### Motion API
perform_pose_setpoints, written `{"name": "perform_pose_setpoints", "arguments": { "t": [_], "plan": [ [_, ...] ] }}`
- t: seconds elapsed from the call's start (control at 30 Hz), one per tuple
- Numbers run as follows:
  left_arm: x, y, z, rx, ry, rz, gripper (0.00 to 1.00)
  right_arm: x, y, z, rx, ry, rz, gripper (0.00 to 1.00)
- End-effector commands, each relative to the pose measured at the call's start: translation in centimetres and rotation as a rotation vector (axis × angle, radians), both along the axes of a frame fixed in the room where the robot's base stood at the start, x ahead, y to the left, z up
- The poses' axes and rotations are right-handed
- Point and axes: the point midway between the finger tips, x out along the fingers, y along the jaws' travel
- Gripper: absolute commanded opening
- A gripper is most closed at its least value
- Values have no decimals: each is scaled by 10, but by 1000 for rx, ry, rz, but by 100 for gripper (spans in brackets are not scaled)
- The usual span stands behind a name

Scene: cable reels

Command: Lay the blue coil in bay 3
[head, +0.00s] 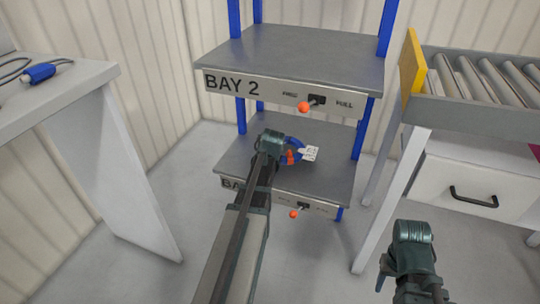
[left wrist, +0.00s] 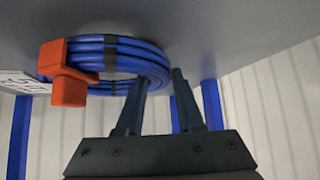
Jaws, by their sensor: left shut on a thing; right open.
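The blue coil (head: 297,145), with an orange clip and a white tag, is at the lower shelf (head: 327,170) of the rack. In the left wrist view the coil (left wrist: 150,62) is against the shelf's grey surface, seen at a steep tilt. My left gripper (left wrist: 159,78) is shut on one side of its ring, one finger inside the ring and one outside. In the head view my left arm hides part of the coil and the lower label, which reads only "BA"; its number is hidden. My right gripper (head: 386,272) is open and empty at the lower right, away from the rack.
The upper shelf (head: 300,55), marked BAY 2, hangs above the lower one. Orange-knobbed levers (head: 304,106) are on both shelf fronts. A white table (head: 85,80) holding a blue connector (head: 39,72) stands left. A roller conveyor (head: 480,80) with a yellow end plate stands right.

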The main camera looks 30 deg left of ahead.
Motion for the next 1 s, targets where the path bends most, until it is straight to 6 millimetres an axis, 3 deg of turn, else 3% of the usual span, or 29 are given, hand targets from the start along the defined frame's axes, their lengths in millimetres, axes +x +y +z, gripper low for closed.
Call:
{"name": "perform_pose_setpoints", "arguments": {
  "t": [0.07, 0.43, 0.47, 0.6, 1.0],
  "plan": [
    [0, 0, -12, -1, -2, 0, 0, 0, 0, -12, 0, -1, 0, 50],
    [0, 0, -12, -1, -2, 0, 0, 0, 0, -12, 0, -1, 0, 50],
    [0, 0, -13, 0, 0, 0, 38, 0, 0, -13, 0, -1, 0, 50],
    [0, 0, -12, 0, 0, 0, 64, 0, 0, -12, 0, -1, 0, 50],
    [0, 0, -9, 0, 0, 0, 66, 0, 0, -9, 0, -1, 0, 50]
  ]
}}
